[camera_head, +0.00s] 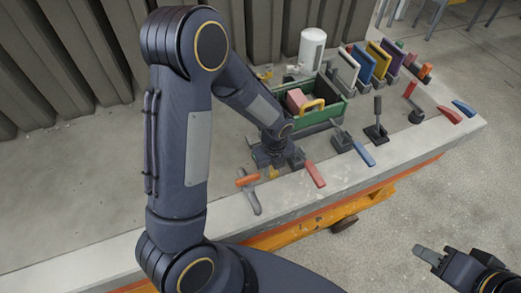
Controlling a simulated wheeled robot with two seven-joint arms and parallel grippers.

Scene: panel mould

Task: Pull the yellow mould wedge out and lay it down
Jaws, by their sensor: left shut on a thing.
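My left gripper (269,168) points down at the near part of the concrete table, among several clamps. It is shut on a small yellow piece (273,173), which looks like the yellow mould wedge. Only a little yellow shows below the jaws; the gripper and wrist hide the rest. I cannot tell whether the wedge is still seated. My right gripper (428,256) is at the lower right, off the table and away from the wedge. Its jaw gap cannot be made out.
Coloured panels (378,61) and a white canister (312,48) stand farther back. The table's left is clear.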

